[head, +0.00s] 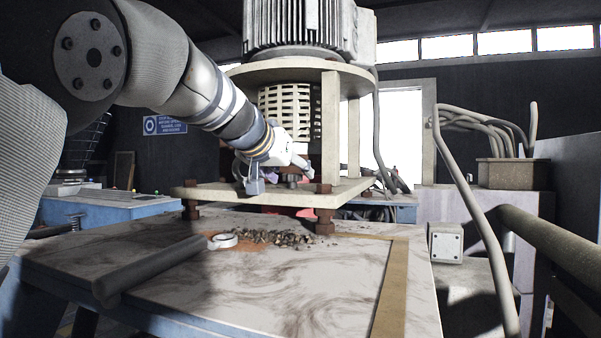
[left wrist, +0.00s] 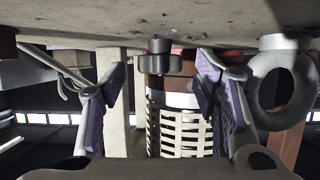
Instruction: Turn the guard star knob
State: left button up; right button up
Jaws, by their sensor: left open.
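The guard star knob (left wrist: 160,62) is a dark grey lobed knob on a short stem at the pale plate, upper middle of the left wrist view, which looks upside down. In the head view it shows small and partly unclear (head: 292,181), just above the lower plate (head: 340,190). My left gripper (head: 284,175) reaches in from the left under the motor. Its two purple-padded fingers are open (left wrist: 162,85), one on each side of the knob, with visible gaps. The slotted pale guard (left wrist: 180,132) lies behind the knob. My right gripper is not in view.
A grey ring (left wrist: 283,83) stands close to one finger in the left wrist view. Posts (head: 331,125) and the upper plate (head: 290,69) crowd the arm. The front deck is mostly clear.

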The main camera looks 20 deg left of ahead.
pick_arm(q)
jog(key=shift+w+f, duration=0.1)
jog(key=shift+w, duration=0.2)
jog(key=shift+s, duration=0.1)
jog(key=c, duration=1.1)
jog(key=shift+n+y, duration=0.3)
jog(key=n+y, duration=0.2)
jog(key=y, duration=0.1)
jog(key=shift+d+n+g, duration=0.3)
jog(key=shift+d+n+g+y, duration=0.15)
jog(key=shift+n+g+y, duration=1.05)
jog(key=shift+n+y, duration=0.95)
